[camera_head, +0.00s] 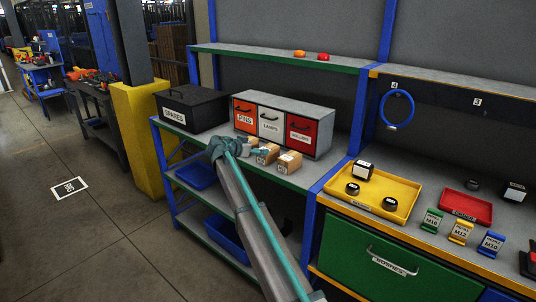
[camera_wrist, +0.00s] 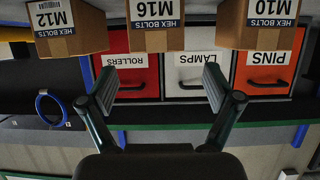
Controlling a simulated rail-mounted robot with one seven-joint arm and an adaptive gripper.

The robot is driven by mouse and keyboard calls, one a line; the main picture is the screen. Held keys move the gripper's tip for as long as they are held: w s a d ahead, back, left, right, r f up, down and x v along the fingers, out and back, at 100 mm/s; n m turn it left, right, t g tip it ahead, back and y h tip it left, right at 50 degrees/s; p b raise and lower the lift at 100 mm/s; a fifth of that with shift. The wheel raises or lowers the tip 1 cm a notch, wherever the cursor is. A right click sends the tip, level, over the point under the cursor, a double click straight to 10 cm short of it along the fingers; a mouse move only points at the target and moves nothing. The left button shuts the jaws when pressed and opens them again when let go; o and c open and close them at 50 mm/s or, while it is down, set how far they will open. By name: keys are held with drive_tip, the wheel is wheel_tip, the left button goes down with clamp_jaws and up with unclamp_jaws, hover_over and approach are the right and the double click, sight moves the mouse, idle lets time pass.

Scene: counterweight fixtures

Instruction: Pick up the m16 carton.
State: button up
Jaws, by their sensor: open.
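The M16 carton (camera_wrist: 157,40) is a brown box with a white and dark "HEX BOLTS M16" label. It is the middle of three cartons in the wrist view, where everything appears upside down. It also shows on the shelf in the head view (camera_head: 265,154). My gripper (camera_wrist: 160,88) is open and empty, its two fingers spread either side of the M16 carton's line and apart from it. In the head view my gripper (camera_head: 232,149) is at the shelf's front edge and partly hides the leftmost carton.
The M12 carton (camera_wrist: 70,40) and M10 carton (camera_wrist: 267,38) flank it closely, with narrow gaps. Behind stands a cabinet with PINS, LAMPS and ROLLERS drawers (camera_head: 270,125). A black SPARES box (camera_head: 192,107) stands to the left. A yellow tray (camera_head: 400,213) is on the right-hand bench.

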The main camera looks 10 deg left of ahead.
sight(268, 147)
drive_tip(key=x, duration=0.2)
drive_tip(key=shift+w+d+f, duration=0.1)
drive_tip(key=shift+w+d, duration=0.05)
drive_tip(key=shift+w, duration=0.15)
drive_tip(key=shift+w+d+p, duration=0.35)
drive_tip(key=shift+w+p, duration=0.05)
drive_tip(key=shift+p, duration=0.25)
drive_tip(key=p+x, duration=0.1)
drive_tip(key=x, duration=0.3)
drive_tip(key=shift+s+f, duration=0.1)
drive_tip(key=shift+f, duration=0.05)
drive_tip(key=c, duration=1.5)
clamp_jaws()
